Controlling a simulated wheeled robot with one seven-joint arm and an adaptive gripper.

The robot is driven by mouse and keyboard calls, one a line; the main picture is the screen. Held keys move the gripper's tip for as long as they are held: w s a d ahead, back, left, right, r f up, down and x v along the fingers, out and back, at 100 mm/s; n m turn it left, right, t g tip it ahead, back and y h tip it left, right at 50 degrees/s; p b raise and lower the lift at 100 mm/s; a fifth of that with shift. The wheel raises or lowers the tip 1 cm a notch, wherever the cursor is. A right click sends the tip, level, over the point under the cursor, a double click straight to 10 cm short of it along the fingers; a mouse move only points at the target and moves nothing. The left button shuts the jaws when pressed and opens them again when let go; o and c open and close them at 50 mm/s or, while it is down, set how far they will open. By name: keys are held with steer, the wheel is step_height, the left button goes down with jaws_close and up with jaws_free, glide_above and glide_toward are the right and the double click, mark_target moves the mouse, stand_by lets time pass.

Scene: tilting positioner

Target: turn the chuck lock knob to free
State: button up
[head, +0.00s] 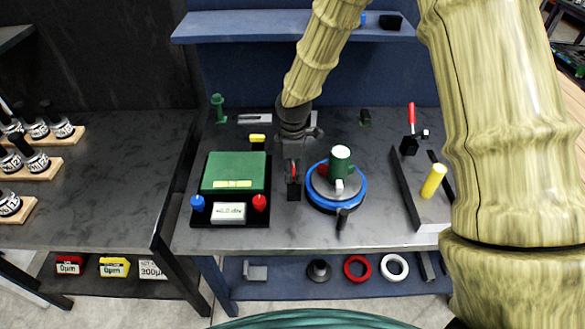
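The tilting positioner shows as a round grey plate with a blue rim (334,203), right of the middle of the bench. A green cup-like part (341,160) stands on it. A small red piece (322,170) and a small white piece (339,186) sit beside the green part. A black handle (342,217) sticks out at the front. I cannot tell for sure which piece is the chuck lock knob. My gripper (297,138) is behind and left of the positioner, apart from the green part. Its fingers are small and dark, so its opening is unclear.
A black stand with a red lever (293,176) is close left of the positioner. A green box (234,172) with blue and red knobs stands further left. A black rail (405,185) and a yellow cylinder (433,181) are at right. A blue shelf (240,27) hangs behind.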

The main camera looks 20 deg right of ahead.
steer(key=o, duration=0.3)
steer(key=shift+s+d, duration=0.1)
steer(key=shift+d, duration=0.1)
steer(key=shift+o, duration=0.3)
steer(key=shift+d, duration=0.15)
steer(key=shift+a+r, duration=0.2)
steer(key=shift+a, duration=0.05)
steer(key=shift+r, duration=0.3)
step_height(320, 180, up, 11)
steer(key=shift+d, duration=0.25)
steer(key=shift+s, duration=0.1)
